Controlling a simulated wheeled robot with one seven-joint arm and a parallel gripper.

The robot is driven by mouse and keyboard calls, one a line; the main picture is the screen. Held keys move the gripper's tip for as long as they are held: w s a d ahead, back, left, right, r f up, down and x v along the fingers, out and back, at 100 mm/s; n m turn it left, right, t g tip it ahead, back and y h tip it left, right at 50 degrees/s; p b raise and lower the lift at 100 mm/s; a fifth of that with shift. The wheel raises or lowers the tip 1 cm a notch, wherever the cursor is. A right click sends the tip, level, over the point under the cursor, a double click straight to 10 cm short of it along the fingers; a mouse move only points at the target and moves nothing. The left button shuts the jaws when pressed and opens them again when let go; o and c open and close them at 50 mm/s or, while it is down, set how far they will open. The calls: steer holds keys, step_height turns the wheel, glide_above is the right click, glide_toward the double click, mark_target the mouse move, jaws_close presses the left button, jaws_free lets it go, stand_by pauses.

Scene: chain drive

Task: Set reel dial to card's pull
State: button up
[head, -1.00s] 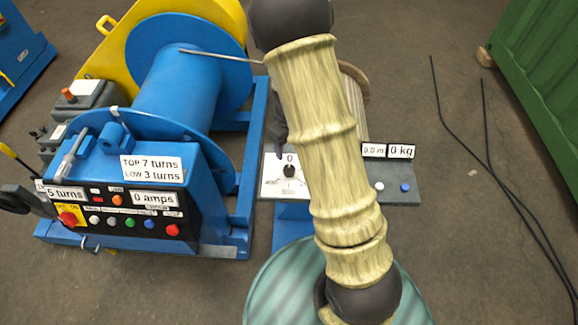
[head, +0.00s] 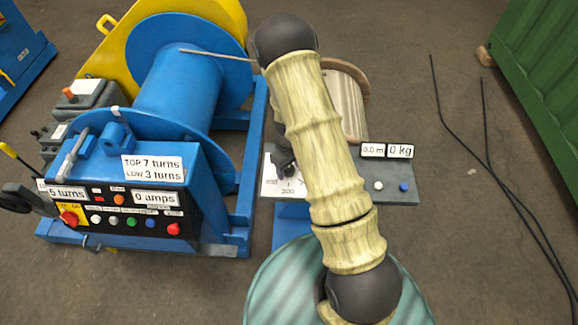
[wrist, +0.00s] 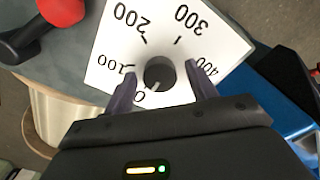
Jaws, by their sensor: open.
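The reel dial is a dark round knob (wrist: 160,73) on a white scale plate (wrist: 105,50) marked 0, 100, 200, 300 and 400 in the wrist view. A light mark on the knob points toward the 0. My gripper (wrist: 161,70) is open, with one finger on each side of the knob and gaps showing beside it. In the head view the scale plate (head: 269,186) is partly covered by my gripper (head: 286,171). A label on the winch (head: 152,168) reads TOP 7 turns, LOW 3 turns. I see no card that clearly states a pull.
A wooden-flanged reel (head: 345,100) stands behind the dial's grey panel (head: 393,170), partly hidden by my arm. The panel carries 0.0 m and 0 kg readouts (head: 400,151). The blue winch's buttons and 0 amps readout (head: 155,198) are at left.

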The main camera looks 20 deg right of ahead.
steer(key=c, duration=1)
steer(key=shift+m, duration=0.4)
steer(key=m, duration=0.9)
steer(key=shift+r+m, duration=0.1)
steer(key=shift+m, duration=0.3)
steer(key=m+p, duration=0.1)
steer(key=m, duration=0.5)
steer(key=shift+w, duration=0.1)
steer(key=m+p, duration=0.1)
steer(key=m, duration=0.2)
steer(key=shift+m, duration=0.4)
steer(key=shift+m+p, duration=0.4)
steer(key=shift+m, duration=1.3)
